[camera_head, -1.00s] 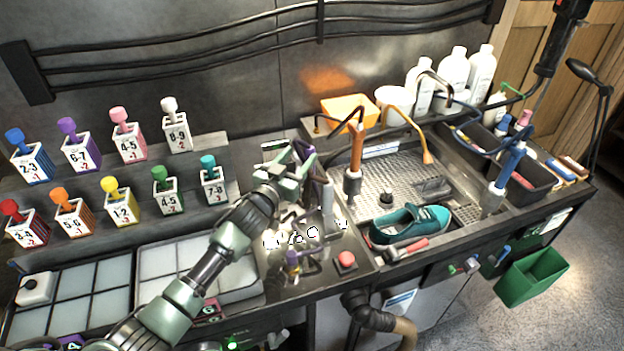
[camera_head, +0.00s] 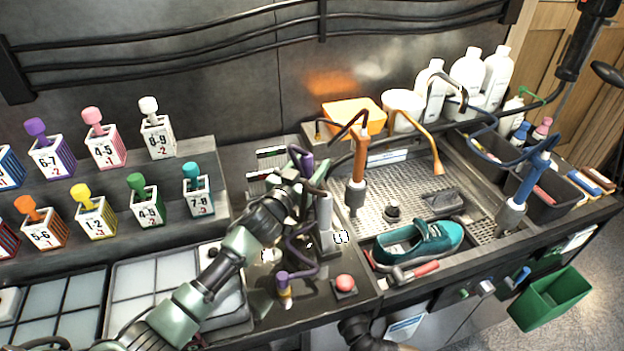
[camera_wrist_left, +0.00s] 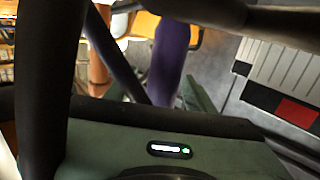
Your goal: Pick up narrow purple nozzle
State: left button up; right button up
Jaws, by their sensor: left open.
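Two purple nozzles show in the head view. One (camera_head: 306,163) stands upright at the top of the dark stand, and the other (camera_head: 283,283) is lower, near the red button. I cannot tell for sure which is the narrow one. My left gripper (camera_head: 297,190) is beside the upper nozzle, its fingertips partly hidden by the stand and hoses. In the left wrist view a purple nozzle (camera_wrist_left: 170,62) rises in front of the open jaws, between greenish finger parts. I cannot tell whether the fingers touch it.
Dark hoses and a grey cylinder (camera_head: 324,212) crowd the gripper. An orange-handled tool (camera_head: 358,165) stands just right. A red button (camera_head: 345,283) is in front. Numbered boxes line the shelf at left.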

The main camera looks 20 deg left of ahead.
pick_arm(q)
jog(key=shift+w+f, duration=0.2)
jog(key=shift+w, duration=0.3)
jog(key=shift+w+f, duration=0.2)
jog(key=shift+w, duration=0.25)
jog(key=shift+s+r, duration=0.45)
jog(key=shift+s, duration=0.3)
grip_shut()
jog(key=shift+w+f, duration=0.1)
jog(key=shift+w, duration=0.05)
jog(key=shift+w+f, duration=0.1)
jog(key=shift+w, duration=0.05)
pick_arm(e)
jog(key=shift+w, duration=0.4)
pick_arm(q)
jog(key=shift+f, duration=0.2)
pick_arm(e)
jog(key=shift+a, duration=0.1)
